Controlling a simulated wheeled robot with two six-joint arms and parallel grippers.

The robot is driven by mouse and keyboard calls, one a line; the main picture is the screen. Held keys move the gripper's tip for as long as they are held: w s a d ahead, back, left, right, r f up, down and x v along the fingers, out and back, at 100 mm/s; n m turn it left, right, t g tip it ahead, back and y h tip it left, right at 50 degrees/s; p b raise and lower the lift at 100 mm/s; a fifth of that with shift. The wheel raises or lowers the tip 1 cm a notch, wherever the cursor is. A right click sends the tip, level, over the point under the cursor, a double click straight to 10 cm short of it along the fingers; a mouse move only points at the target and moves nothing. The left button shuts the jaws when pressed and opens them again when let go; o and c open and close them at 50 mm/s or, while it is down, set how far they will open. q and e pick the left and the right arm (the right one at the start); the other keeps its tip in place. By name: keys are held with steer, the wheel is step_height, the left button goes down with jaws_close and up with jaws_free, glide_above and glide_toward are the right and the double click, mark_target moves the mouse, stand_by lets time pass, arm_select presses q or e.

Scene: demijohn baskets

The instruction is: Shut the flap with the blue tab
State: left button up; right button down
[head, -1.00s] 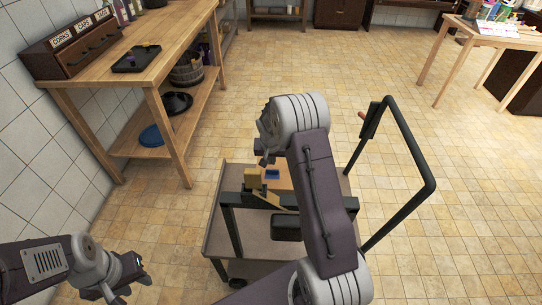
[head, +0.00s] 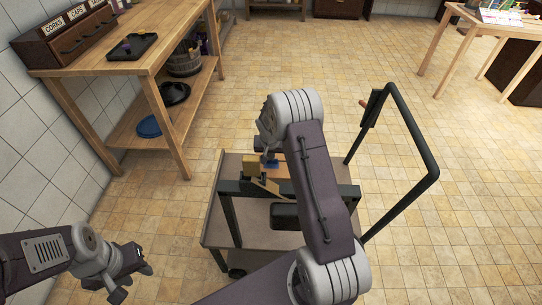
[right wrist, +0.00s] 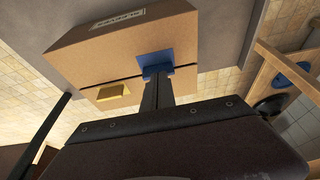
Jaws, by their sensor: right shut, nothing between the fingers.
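A cardboard box (right wrist: 125,50) sits on the cart and is mostly hidden behind my right arm in the head view. Its blue tab (right wrist: 154,60) shows in the right wrist view and as a small blue patch in the head view (head: 271,164). A yellow tab (right wrist: 113,95) sits beside it on the box. My right gripper (right wrist: 157,74) is shut and empty, its fingertips at the blue tab; I cannot tell whether they touch. A dark seam runs along the box; the flap's angle is unclear. My left gripper (head: 136,283) is open and empty, away from the cart.
The cart (head: 217,225) has a dark frame and a tall dark handle (head: 424,150) on its right. A wooden workbench (head: 150,65) with a drawer box (head: 70,38) and black tray (head: 132,46) stands at the left. Tiled floor is clear right of the cart.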

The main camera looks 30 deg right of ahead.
steer(key=shift+p+v, duration=0.75)
steer(key=shift+v, duration=0.15)
steer(key=w+d+r+p+v, duration=0.1)
steer(key=p+v, duration=0.3)
steer(key=v, duration=0.9)
steer(key=shift+w, duration=0.45)
steer(key=shift+d+r, duration=0.15)
